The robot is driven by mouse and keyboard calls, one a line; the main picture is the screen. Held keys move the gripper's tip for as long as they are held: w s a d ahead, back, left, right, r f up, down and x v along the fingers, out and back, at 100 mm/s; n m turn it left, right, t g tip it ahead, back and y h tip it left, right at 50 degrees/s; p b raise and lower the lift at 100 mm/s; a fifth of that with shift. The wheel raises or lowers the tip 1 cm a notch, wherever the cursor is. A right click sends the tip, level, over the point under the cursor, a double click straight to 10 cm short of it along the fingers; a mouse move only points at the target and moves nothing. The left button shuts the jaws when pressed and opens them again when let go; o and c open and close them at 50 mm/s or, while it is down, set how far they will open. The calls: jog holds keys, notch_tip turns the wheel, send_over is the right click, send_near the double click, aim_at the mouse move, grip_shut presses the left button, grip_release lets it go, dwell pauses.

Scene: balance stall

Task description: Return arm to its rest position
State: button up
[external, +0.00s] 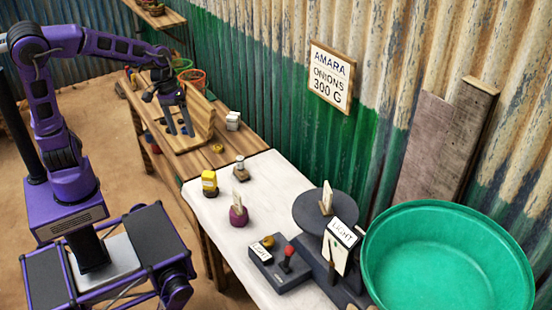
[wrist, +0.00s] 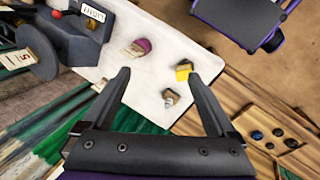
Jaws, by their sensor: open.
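My purple arm (external: 120,48) reaches from its base on the left out over the wooden end of the bench in the external view. My gripper (external: 180,132) hangs there with its fingers pointing down and apart. In the wrist view my gripper (wrist: 162,72) is open, and nothing is held between its two dark fingers. Past the fingertips, the wrist view shows the white cloth with a yellow object (wrist: 183,70), a small metal-topped piece (wrist: 170,97) and a purple onion (wrist: 139,47) with a tag.
The dark scale (external: 325,212) stands near the green basin (external: 447,262). A control box (external: 280,265) with a red knob is in front. An upright wooden board (external: 200,113) is close beside my gripper. A sign (external: 331,76) hangs on the corrugated wall. Open floor lies left of the bench.

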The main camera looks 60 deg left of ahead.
jog(key=s+a+r+m+t+y+b, duration=0.1)
jog(key=s+a+r+m+t+y, duration=0.2)
jog(key=s+a, duration=0.6)
jog(key=shift+s+a+r+m+t+b, duration=0.3)
jog(key=shift+s+r+m+t, duration=0.5)
jog(key=shift+s, duration=0.65)
jog(key=shift+d, duration=0.1)
